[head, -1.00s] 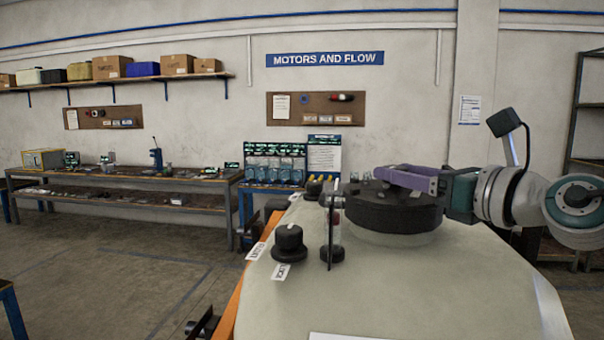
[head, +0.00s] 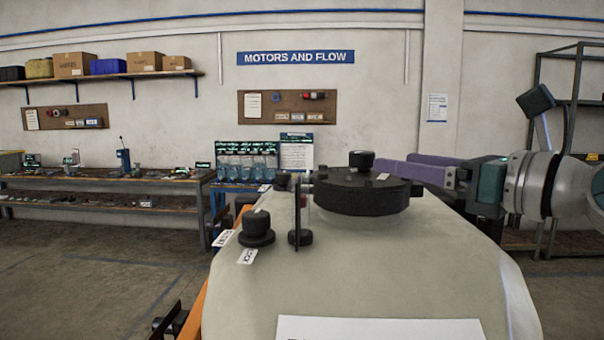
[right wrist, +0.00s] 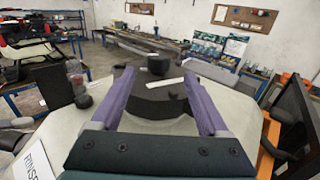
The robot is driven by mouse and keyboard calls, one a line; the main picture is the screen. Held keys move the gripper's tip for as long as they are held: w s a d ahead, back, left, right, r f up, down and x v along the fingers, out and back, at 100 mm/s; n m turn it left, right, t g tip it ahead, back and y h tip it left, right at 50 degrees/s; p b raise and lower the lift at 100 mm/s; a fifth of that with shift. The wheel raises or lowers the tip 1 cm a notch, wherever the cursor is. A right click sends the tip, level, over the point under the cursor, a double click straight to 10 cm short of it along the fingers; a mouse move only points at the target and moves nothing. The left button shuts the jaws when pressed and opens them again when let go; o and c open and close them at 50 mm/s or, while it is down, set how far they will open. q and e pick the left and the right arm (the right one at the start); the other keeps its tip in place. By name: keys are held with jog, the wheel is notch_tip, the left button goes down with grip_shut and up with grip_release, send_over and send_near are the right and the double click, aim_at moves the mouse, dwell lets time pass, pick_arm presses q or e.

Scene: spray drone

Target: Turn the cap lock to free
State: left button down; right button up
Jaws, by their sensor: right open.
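A large round black cap (head: 345,195) sits on the pale tank, with a small black knob (head: 361,160) and a white mark on top. A black dial (head: 257,230) stands on the tank left of it, between two small white labels; the nearer label (head: 247,256) seems to read LOCK. My right gripper (head: 382,168) has purple fingers at the cap's right side. In the right wrist view its fingers (right wrist: 158,76) are spread apart and empty, with the cap (right wrist: 158,104) and its knob (right wrist: 157,64) showing between and beyond them. My left gripper is not in view.
A thin dark upright plate (head: 297,212) and a small black knob (head: 303,238) stand between dial and cap. A workbench (head: 100,180) stands at the back left, and a shelf rack (head: 560,110) at the right.

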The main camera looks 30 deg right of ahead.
jog(key=shift+s+d, duration=0.2)
jog(key=shift+s, duration=1.35)
